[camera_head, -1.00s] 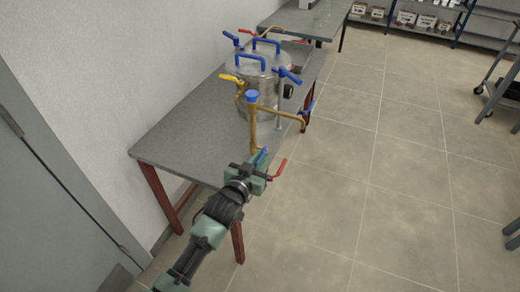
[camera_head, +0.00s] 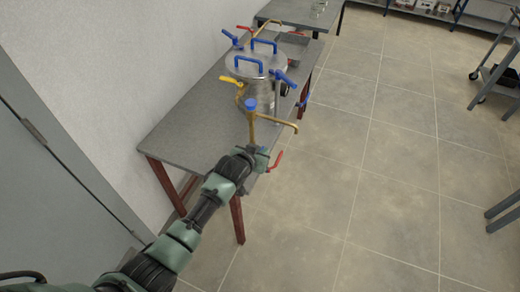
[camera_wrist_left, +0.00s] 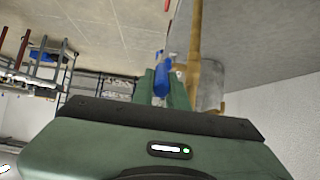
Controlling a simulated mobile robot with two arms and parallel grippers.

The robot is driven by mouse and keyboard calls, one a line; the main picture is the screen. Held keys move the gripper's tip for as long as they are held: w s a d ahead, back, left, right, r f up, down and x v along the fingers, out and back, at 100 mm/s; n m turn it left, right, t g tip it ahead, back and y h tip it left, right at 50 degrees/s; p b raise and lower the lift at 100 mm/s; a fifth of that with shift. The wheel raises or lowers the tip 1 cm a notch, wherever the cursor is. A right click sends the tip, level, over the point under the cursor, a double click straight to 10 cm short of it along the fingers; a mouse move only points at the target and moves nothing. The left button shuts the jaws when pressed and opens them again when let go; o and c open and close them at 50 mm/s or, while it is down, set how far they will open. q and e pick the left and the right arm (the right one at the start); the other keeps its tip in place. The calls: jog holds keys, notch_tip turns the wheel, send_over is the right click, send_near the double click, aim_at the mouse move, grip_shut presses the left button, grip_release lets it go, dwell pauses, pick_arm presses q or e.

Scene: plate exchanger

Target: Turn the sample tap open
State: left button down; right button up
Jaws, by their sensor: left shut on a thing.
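The steel vessel (camera_head: 256,82) with blue lid handles stands on the grey table (camera_head: 190,130). A brass pipe with a blue cap (camera_head: 251,104) rises at its near side, and a brass spout (camera_head: 285,123) branches right from it. My left gripper (camera_head: 260,156) is at the lower end of this pipe, over the table's right edge. In the left wrist view its green fingers (camera_wrist_left: 162,88) are shut around a blue tap handle (camera_wrist_left: 162,74), beside the brass pipe (camera_wrist_left: 195,45). In the head view the gripper hides most of this handle. My right gripper is out of view.
A red lever (camera_head: 276,160) sticks out just right of my left gripper. Other blue levers (camera_head: 284,78) and a yellow lever (camera_head: 230,80) surround the vessel.

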pick_arm(q)
jog(key=c, duration=1.4)
grip_release()
jog(key=v, duration=0.7)
jog(key=shift+s+r+b, duration=0.25)
jog(key=shift+s+b, duration=0.1)
jog(key=shift+b, duration=0.05)
jog(key=shift+a, duration=0.1)
